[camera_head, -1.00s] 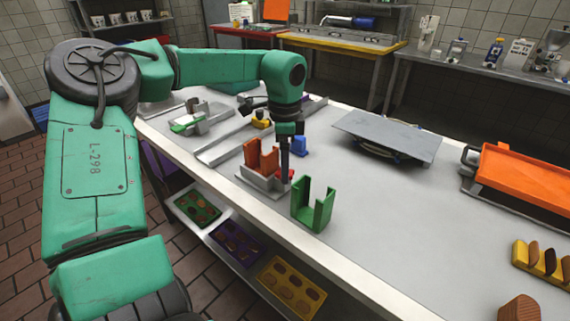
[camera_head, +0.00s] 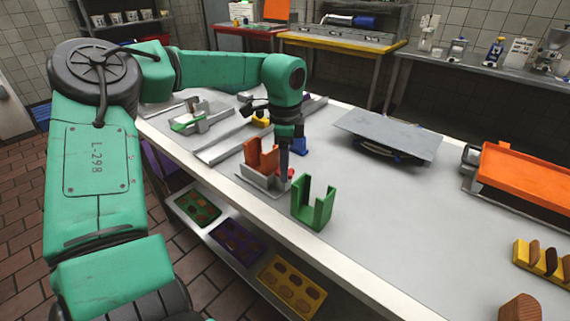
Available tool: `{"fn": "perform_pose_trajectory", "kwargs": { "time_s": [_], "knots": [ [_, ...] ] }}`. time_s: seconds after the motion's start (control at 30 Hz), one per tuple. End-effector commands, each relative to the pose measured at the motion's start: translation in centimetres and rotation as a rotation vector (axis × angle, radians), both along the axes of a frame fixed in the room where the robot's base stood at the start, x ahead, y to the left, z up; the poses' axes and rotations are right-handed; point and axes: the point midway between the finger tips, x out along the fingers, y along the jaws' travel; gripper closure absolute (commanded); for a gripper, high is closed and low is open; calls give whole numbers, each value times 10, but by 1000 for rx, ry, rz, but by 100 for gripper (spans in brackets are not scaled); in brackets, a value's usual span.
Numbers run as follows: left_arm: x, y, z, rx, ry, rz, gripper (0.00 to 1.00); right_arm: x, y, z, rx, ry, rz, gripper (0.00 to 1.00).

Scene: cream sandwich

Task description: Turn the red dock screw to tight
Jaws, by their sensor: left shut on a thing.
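The red dock screw (camera_head: 291,172) shows as a small patch of red at the right side of a grey metal dock on the table. My left gripper (camera_head: 284,176) points straight down at it and is shut on it; the fingers hide most of the screw. An orange-brown U-shaped holder (camera_head: 261,158) stands in the dock (camera_head: 254,183), just left of the gripper. How far the screw is turned cannot be told. My right gripper is not in view.
A green U-shaped holder (camera_head: 314,208) stands close in front of the gripper. A blue piece (camera_head: 301,147) lies just behind it. A grey plate (camera_head: 388,134) lies farther right, and an orange tray (camera_head: 525,178) sits at the right edge. The table's middle is clear.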

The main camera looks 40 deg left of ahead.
Motion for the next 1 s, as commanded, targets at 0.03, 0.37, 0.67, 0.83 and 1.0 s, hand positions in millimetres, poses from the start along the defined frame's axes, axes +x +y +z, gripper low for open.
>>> {"fn": "perform_pose_trajectory", "kwargs": {
  "time_s": [0.03,0.37,0.67,0.83,1.0],
  "knots": [
    [0,1,0,3,-1,-22,97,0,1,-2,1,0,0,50],
    [1,1,0,3,-3,-281,97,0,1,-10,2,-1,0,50],
    [1,1,0,4,-2,-566,97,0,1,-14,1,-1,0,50],
    [1,1,1,3,-3,-728,97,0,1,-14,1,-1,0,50],
    [1,0,2,3,-3,-890,97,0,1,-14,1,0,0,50]
  ]
}}
